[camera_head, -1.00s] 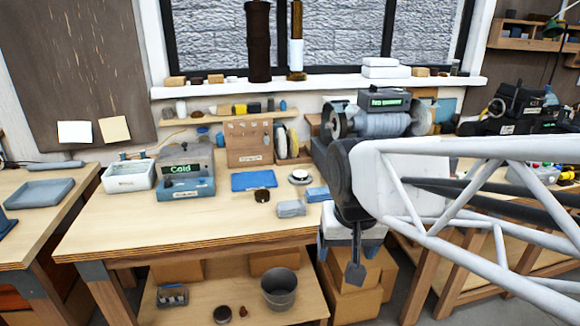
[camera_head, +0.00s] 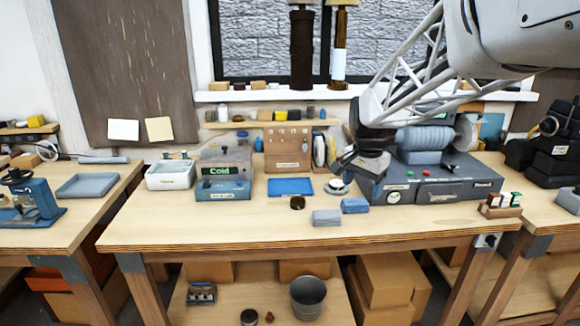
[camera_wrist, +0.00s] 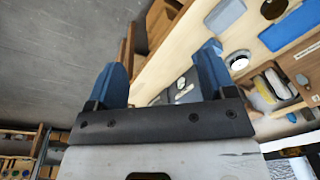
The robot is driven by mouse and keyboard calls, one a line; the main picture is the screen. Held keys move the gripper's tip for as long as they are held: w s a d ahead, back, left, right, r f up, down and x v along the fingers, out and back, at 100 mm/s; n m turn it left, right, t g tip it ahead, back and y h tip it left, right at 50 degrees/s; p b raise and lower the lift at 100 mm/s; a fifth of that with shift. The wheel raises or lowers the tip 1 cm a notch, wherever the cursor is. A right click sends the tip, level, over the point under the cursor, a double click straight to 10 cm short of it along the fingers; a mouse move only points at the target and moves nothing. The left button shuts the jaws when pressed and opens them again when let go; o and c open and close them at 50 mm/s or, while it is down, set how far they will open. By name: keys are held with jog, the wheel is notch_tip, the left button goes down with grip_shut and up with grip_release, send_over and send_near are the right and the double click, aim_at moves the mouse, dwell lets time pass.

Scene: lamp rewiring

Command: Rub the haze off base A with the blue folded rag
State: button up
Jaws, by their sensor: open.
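The blue folded rag (camera_head: 355,205) lies on the bench near its front, just right of a grey folded rag (camera_head: 326,217). A dark round base (camera_head: 297,202) and a pale round base with a dark top (camera_head: 337,187) stand behind the rags; I cannot read which is base A. The pale one also shows in the wrist view (camera_wrist: 240,62). My gripper (camera_head: 362,164) hangs above the bench, right of the pale base and behind the blue rag. In the wrist view its two blue fingers (camera_wrist: 163,72) are apart with nothing between them.
A blue mat (camera_head: 291,186) lies behind the dark base. A grey machine (camera_head: 444,190) stands close on the right, a device reading "Cold" (camera_head: 223,188) on the left. The front left of the bench is clear.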

jog(key=w+d+f+m, duration=0.2)
jog(key=w+f, duration=0.1)
jog(key=w, duration=0.4)
jog(key=w+d+f+m, duration=0.1)
jog(key=w+f+m, duration=0.1)
jog(key=w, duration=0.4)
jog(key=m+g, duration=0.1)
jog(key=m, duration=0.4)
send_over(355, 202)
notch_tip(355, 202, down, 10)
jog(key=shift+r, duration=0.1)
jog(key=shift+w, duration=0.15)
jog(key=shift+f, duration=0.3)
jog(key=shift+f, duration=3.85)
jog(key=shift+c, duration=0.4)
